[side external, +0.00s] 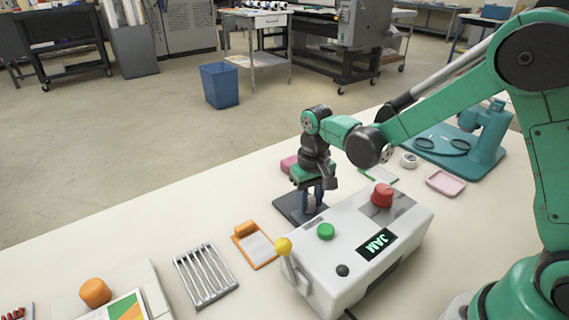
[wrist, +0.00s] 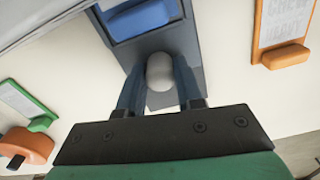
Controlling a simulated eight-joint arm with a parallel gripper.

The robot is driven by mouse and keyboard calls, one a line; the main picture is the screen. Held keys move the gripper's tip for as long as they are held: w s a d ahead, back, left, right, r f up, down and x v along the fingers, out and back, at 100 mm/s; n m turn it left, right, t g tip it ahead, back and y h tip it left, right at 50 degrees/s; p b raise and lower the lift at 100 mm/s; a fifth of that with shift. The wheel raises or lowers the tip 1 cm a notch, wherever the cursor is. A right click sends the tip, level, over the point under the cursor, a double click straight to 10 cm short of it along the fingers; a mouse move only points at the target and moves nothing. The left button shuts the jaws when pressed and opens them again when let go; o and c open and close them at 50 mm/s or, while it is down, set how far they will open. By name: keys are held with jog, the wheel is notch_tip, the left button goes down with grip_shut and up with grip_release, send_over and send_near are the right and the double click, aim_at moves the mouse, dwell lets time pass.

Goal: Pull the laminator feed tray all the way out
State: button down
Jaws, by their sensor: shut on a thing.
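The laminator (side external: 355,245) is a white box with a red knob, a green button, a yellow-tipped lever and a screen reading JAM. Its dark grey feed tray (side external: 290,207) juts from the far side, above the table. The tray also shows in the wrist view (wrist: 193,50). A pale grey rounded knob (wrist: 162,78) stands on the tray; it shows in the side view too (side external: 311,207). My gripper (side external: 314,199) points down over the tray. In the wrist view its two blue fingers (wrist: 160,88) are shut on the knob, one each side. The tray's inner end is hidden by the laminator.
A blue piece (wrist: 140,18) lies on the tray near the laminator. An orange clipboard (side external: 258,248) and a wire rack (side external: 205,275) lie left of the tray. Bare table lies beyond the tray's outer end.

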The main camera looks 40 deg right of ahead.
aim_at(288, 194)
jog(key=shift+w, duration=3.6)
jog(key=c, duration=0.6)
grip_release()
jog(key=shift+o, duration=0.2)
jog(key=shift+r, duration=2.85)
jog(key=shift+s, duration=0.1)
